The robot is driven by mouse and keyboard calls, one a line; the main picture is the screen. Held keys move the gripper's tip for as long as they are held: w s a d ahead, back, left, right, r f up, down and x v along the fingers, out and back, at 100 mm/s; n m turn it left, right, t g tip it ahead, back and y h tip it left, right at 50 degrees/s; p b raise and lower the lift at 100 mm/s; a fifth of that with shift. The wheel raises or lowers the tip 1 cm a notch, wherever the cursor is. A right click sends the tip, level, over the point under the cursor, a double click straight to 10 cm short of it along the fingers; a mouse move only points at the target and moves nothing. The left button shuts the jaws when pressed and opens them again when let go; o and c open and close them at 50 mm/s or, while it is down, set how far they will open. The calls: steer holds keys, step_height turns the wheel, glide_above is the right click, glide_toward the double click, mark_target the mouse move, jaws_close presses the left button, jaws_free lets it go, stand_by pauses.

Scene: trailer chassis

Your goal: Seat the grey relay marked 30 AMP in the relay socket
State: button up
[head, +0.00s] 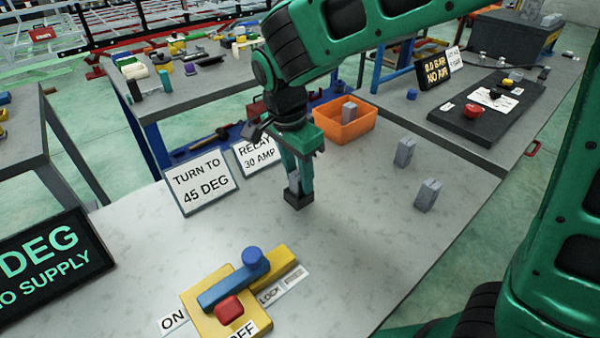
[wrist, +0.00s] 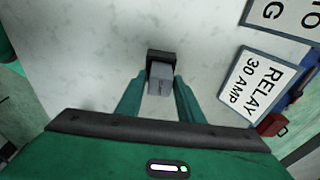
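My gripper (head: 298,188) points down at the bench, its green fingers on either side of a grey relay (head: 293,183). The relay also shows between the fingertips in the wrist view (wrist: 160,78), and the fingers look closed on it. Its marking cannot be read. The black relay socket (head: 296,201) is on the bench directly under the fingertips; its dark edge shows beyond the relay in the wrist view (wrist: 162,56). The relay's lower end meets or overlaps the socket, but I cannot tell how deep it sits. It looks about upright.
Two other grey blocks (head: 405,152) (head: 428,195) stand to the right, and another is in the orange bin (head: 344,128). The RELAY 30 AMP sign (head: 258,155) and TURN TO 45 DEG sign (head: 201,183) stand left. A yellow switch unit (head: 218,316) with a blue handle is in front.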

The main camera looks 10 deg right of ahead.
steer(key=shift+o, duration=0.7)
steer(key=shift+r, duration=0.1)
steer(key=shift+r, duration=0.15)
step_height(320, 180, up, 12)
steer(key=s+a+f, duration=0.1)
steer(key=a, duration=0.1)
steer(key=s+d+f+n, duration=0.1)
steer(key=s+d, duration=0.1)
steer(key=d, duration=1.1)
steer(key=s+d+f+n, duration=0.1)
steer(key=s+d+f, duration=0.1)
steer(key=d, duration=1)
steer(key=s+d+f+n, duration=0.1)
steer(key=s+d+f, duration=0.2)
steer(key=s+d, duration=0.3)
steer(key=s+d+f+n+y, duration=0.1)
steer(key=s+d+f, duration=0.2)
steer(key=s+d, duration=0.3)
steer(key=s, duration=0.3)
steer(key=shift+s+d+f+n+g+y, duration=0.25)
steer(key=shift+s+f+n+g+y, duration=0.05)
steer(key=shift+s+f+n+g, duration=0.1)
